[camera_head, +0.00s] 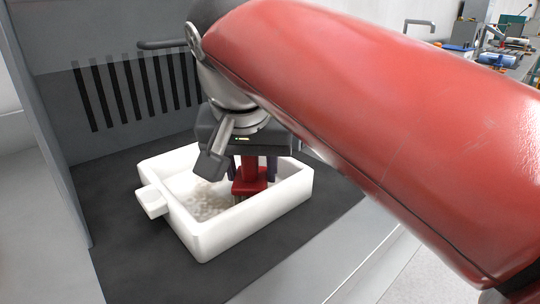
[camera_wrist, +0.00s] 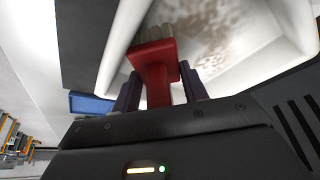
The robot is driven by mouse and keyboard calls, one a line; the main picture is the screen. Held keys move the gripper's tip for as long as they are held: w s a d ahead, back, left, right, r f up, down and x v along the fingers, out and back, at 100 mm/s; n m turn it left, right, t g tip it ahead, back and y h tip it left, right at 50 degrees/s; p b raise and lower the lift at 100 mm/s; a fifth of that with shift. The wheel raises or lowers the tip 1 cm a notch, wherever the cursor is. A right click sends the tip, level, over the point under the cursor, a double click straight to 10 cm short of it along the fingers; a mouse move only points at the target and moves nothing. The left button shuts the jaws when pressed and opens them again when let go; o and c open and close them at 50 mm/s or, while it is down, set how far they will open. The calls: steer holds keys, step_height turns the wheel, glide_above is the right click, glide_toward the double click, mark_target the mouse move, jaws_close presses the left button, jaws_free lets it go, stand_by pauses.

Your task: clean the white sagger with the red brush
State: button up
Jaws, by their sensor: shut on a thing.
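The white sagger (camera_head: 211,242) is an open, square box with a tab on its left side, standing on a dark surface. Greyish-brown residue covers part of its floor. My gripper (camera_head: 257,174) points down over the sagger and is shut on the red brush (camera_head: 249,183). The brush head is inside the sagger, towards its right side; whether the bristles touch the floor is hard to tell. In the wrist view, the brush (camera_wrist: 153,62) sits between my two dark fingers (camera_wrist: 160,95), its pale bristles at the sagger's (camera_wrist: 113,50) inner edge.
The sagger stands in a grey bay with a slotted back wall (camera_head: 140,88) and a side wall (camera_head: 45,120). Dark floor (camera_head: 150,260) is free in front of the sagger. A workbench with tools (camera_head: 495,50) is far at the upper right. My red arm hides much of the right.

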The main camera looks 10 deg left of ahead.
steer(key=shift+w+d, duration=0.75)
steer(key=shift+w, duration=0.25)
steer(key=shift+s+a+r+p, duration=0.15)
steer(key=shift+s+a+p, duration=0.25)
steer(key=shift+s+a, duration=0.5)
steer(key=shift+w+d, duration=0.9)
steer(key=shift+s+a+f, duration=0.15)
steer(key=shift+s+a, duration=0.4)
steer(key=shift+s, duration=0.15)
steer(key=shift+s+a+f, duration=0.1)
steer(key=shift+s+a, duration=0.4)
steer(key=shift+s, duration=0.2)
steer(key=shift+s+a+r+p, duration=0.1)
steer(key=shift+s+a+p, duration=0.3)
steer(key=shift+s+a, duration=0.5)
steer(key=shift+w+d+r, duration=0.15)
steer(key=shift+w+d, duration=0.75)
steer(key=shift+w, duration=0.1)
steer(key=shift+s+a, duration=0.75)
steer(key=shift+s, duration=0.25)
steer(key=shift+w+d+f, duration=0.25)
steer(key=shift+w+d, duration=0.55)
steer(key=shift+w, duration=0.2)
steer(key=shift+s+a+r, duration=0.1)
steer(key=shift+s+a, duration=0.85)
steer(key=shift+s, duration=0.2)
steer(key=shift+s+a, duration=0.9)
steer(key=shift+s, duration=0.25)
steer(key=shift+w+d, duration=0.85)
steer(key=shift+w, duration=0.15)
